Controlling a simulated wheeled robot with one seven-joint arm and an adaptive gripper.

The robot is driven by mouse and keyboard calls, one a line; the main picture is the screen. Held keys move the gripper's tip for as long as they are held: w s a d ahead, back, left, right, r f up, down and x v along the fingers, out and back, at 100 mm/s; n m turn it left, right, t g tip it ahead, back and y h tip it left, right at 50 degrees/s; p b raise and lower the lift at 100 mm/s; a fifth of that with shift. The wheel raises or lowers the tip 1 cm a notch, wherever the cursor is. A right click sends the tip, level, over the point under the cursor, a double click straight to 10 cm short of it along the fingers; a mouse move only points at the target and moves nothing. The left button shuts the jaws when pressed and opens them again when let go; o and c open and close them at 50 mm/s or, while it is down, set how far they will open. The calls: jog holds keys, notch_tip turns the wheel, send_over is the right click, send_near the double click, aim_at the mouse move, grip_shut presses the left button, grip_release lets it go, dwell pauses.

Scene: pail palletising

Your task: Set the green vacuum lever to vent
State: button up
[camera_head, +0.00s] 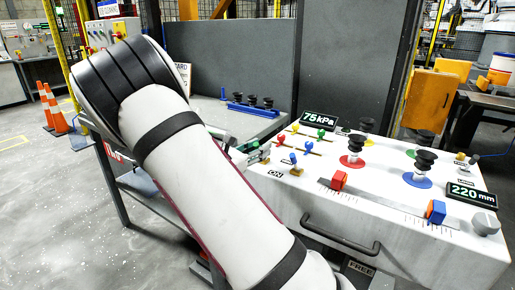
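A lever with a green ball knob (321,133) stands on the white control panel (400,250), in the back row below a display (318,118) that reads 75 kPa. A green disc also shows farther right, partly behind a black suction cup. My gripper (260,150) shows at the left edge of the panel, partly hidden behind my arm. It is to the left of the green-knobbed lever and apart from it. Its fingers are small in view, and I cannot tell whether they are open or shut. No vent label is readable.
Close by stand a red knob (282,140), a yellow knob (295,127) and blue knobs (308,146). Black suction cups (352,147) rise from the panel's right half. Red (339,180) and blue (436,211) sliders sit in front, above a dark handle (340,235). A grey wall (230,60) stands behind.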

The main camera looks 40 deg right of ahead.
grip_shut()
jog(key=shift+r, duration=0.1)
jog(key=shift+d+r+y+p, duration=0.2)
jog(key=shift+y+p, duration=0.2)
jog(key=shift+p, duration=0.35)
jog(key=y+p, duration=0.1)
jog(key=d+p, duration=0.1)
jog(key=p, duration=0.1)
jog(key=shift+w+r+g+y, duration=0.1)
jog(key=shift+r+g+y, duration=0.2)
jog(key=shift+r+y, duration=0.1)
jog(key=y+p, duration=0.1)
jog(key=d+y+p, duration=0.1)
jog(key=p, duration=0.1)
jog(key=shift+w+d+r+n+g+y, duration=0.1)
jog(key=shift+w+d+n+g+y, duration=0.2)
jog(key=shift+n+y, duration=0.1)
jog(key=d+y+p, duration=0.2)
jog(key=y, duration=0.1)
jog(key=shift+w+f+g+p, duration=0.2)
jog(key=shift+w+g+p, duration=0.2)
jog(key=shift+w+d+f+n+g+y, duration=0.2)
jog(key=shift+d+y, duration=0.1)
jog(key=shift+y, duration=0.35)
jog(key=shift+w+d+f+n+g+y, duration=0.1)
jog(key=shift+d+f+g+y, duration=0.15)
jog(key=shift+y, duration=0.45)
jog(key=shift+w+d+f+n+g+y, duration=0.15)
jog(key=shift+d+y, duration=0.15)
jog(key=shift+y, duration=0.35)
